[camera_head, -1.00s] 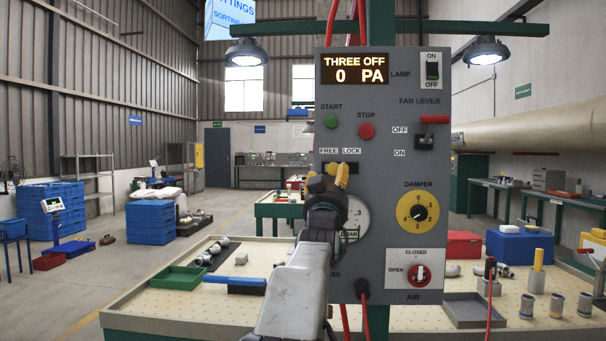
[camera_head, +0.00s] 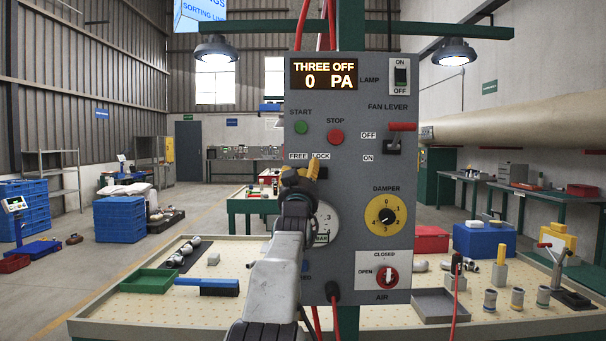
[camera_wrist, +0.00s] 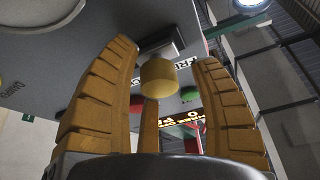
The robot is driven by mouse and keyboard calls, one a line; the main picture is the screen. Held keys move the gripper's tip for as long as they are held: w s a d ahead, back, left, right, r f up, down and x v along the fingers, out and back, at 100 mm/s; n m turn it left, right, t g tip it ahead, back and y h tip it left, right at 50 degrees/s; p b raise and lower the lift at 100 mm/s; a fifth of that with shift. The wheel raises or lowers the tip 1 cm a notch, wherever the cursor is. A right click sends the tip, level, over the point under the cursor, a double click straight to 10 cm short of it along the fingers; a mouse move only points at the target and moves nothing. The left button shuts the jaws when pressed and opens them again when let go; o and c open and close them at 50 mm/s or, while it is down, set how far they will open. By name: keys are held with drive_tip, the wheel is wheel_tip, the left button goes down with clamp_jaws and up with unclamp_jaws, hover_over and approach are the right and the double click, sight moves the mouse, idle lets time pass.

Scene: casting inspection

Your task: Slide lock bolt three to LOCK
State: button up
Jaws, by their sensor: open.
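The grey control panel (camera_head: 355,235) stands upright ahead, with a FREE label (camera_head: 298,156) on the left and a LOCK label (camera_head: 320,156) on the right. My gripper (camera_head: 302,175) is just below these labels and hides most of the bolt's slot in the head view. In the wrist view, a yellow round knob (camera_wrist: 158,77) on a metal stem stands out from the panel. My yellow gripper fingers (camera_wrist: 172,85) are open, one on each side of the knob, with gaps visible. Which end the bolt is at cannot be told. The display (camera_head: 324,75) reads THREE OFF, 0 PA.
The fan lever (camera_head: 402,127), damper dial (camera_head: 380,215) and red air valve (camera_head: 387,275) are on the panel to the right of my gripper. A gauge (camera_head: 326,222) is partly behind my arm. A bench (camera_head: 120,305) with trays and parts extends around the panel.

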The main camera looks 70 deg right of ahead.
drive_tip(key=shift+c, duration=0.2)
drive_tip(key=c, duration=0.6)
drive_tip(key=shift+r, duration=0.15)
clamp_jaws()
